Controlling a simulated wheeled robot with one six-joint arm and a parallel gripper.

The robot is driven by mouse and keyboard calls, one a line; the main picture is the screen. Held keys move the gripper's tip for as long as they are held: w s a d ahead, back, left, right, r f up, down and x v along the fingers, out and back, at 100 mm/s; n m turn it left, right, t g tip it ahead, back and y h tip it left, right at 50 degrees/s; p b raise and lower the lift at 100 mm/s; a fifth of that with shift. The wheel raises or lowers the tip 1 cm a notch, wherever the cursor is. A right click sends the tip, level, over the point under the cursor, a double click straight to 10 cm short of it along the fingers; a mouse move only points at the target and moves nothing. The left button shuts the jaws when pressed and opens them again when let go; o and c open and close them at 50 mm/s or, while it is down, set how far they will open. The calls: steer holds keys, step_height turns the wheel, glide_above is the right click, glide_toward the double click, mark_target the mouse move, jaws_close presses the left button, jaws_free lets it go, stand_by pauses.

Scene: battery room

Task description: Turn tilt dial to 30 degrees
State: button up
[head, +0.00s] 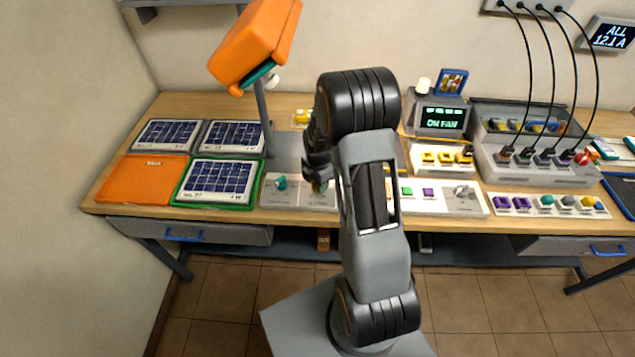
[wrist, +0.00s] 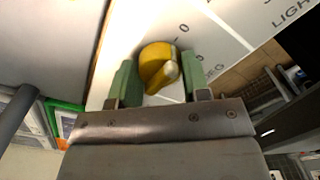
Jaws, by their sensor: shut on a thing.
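The tilt dial is a round yellow knob (wrist: 156,62) with a raised pointer bar, on a white panel (wrist: 222,60) in the wrist view. My gripper (wrist: 160,78) has its two green fingers on either side of the knob, shut on it. Parts of the panel's printing show, including a 0, "DEG" and "LIGH". The dial's exact reading cannot be made out. In the head view my gripper (head: 318,186) is down at the panel on the bench, and my arm hides much of it.
A teal knob (head: 281,183) is on the panel left of my gripper. An orange lamp head (head: 256,42) on a post (head: 263,112) stands behind to the left. Solar panels (head: 220,176) lie on the bench at left. A control box (head: 440,115) stands right of my arm.

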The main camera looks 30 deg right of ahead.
steer(key=m+b, duration=0.2)
steer(key=m, duration=0.2)
steer(key=shift+f, duration=0.1)
steer(key=m+b, duration=0.1)
steer(key=m, duration=0.3)
steer(key=shift+m+b, duration=0.3)
steer(key=shift+b, duration=0.1)
steer(key=m+b, duration=0.1)
steer(key=m, duration=0.3)
steer(key=shift+m, duration=0.3)
steer(key=m+b, duration=0.1)
steer(key=m, duration=0.3)
steer(key=shift+b, duration=0.3)
steer(key=m+b, duration=0.1)
steer(key=m, duration=0.8)
steer(key=shift+w+m+b, duration=0.1)
steer(key=shift+m+b, duration=0.2)
steer(key=shift+b, duration=0.05)
steer(key=m, duration=0.4)
steer(key=shift+b, duration=0.3)
steer(key=shift+m, duration=2.5)
